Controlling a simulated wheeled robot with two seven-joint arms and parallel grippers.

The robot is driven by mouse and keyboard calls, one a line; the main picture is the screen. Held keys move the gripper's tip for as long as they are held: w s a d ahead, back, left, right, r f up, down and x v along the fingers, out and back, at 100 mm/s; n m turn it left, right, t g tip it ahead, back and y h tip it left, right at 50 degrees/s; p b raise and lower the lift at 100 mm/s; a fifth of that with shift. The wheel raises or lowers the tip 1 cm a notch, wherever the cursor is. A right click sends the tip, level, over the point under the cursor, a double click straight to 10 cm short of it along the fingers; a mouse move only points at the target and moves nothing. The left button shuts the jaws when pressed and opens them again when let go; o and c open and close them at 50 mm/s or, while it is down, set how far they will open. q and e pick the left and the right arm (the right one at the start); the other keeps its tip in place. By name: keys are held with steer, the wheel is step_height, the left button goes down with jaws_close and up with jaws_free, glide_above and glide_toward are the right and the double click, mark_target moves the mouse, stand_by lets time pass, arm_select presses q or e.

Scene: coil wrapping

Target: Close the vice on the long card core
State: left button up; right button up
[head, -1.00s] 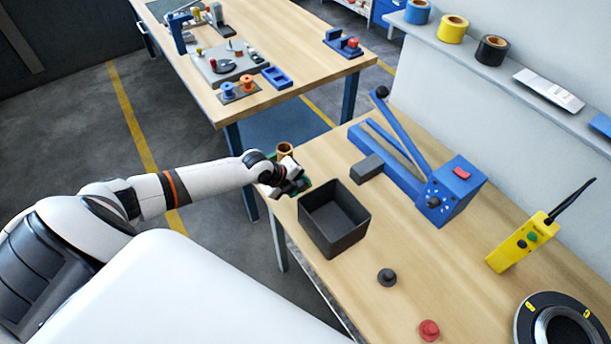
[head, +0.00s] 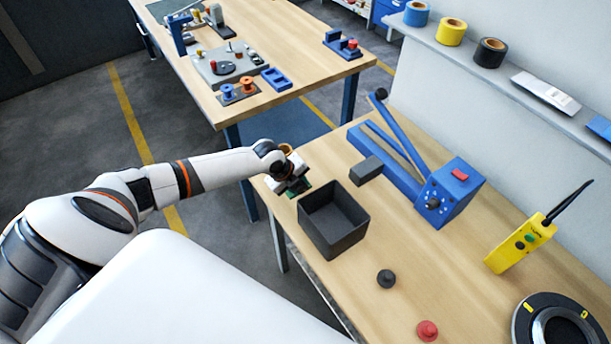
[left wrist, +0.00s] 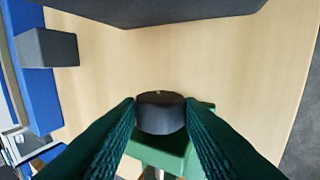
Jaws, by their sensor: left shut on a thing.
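The green vice (head: 297,190) stands at the near left edge of the right-hand bench, mostly hidden behind my left gripper. The brown card core (head: 288,150) shows only as a small piece of its top behind my wrist. My left gripper (head: 291,182) is at the vice. In the left wrist view, the fingers (left wrist: 160,122) are shut on a round black knob (left wrist: 160,110) in front of the green vice body (left wrist: 165,150). The vice jaws and their contact with the core are hidden. My right gripper is out of view.
A dark open bin (head: 333,220) stands close to the right of the vice. A grey block (head: 366,170) and a blue lever tool (head: 440,195) lie beyond it. Black (head: 386,279) and red (head: 428,330) knobs and a yellow handset (head: 520,245) are further along the bench.

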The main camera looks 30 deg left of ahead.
arm_select(q)
steer(key=shift+w+d+g, duration=0.1)
steer(key=shift+w+g, duration=0.05)
steer(key=shift+g, duration=0.55)
steer(key=shift+y, duration=0.3)
steer(key=shift+w+d+g, duration=0.1)
steer(key=shift+w+g, duration=0.05)
steer(key=shift+g, duration=0.35)
steer(key=shift+w+d+f+g+y+b, duration=0.15)
steer(key=shift+g+y+b, duration=0.3)
steer(key=shift+g, duration=0.75)
steer(key=shift+r+y, duration=0.2)
steer(key=shift+y, duration=0.05)
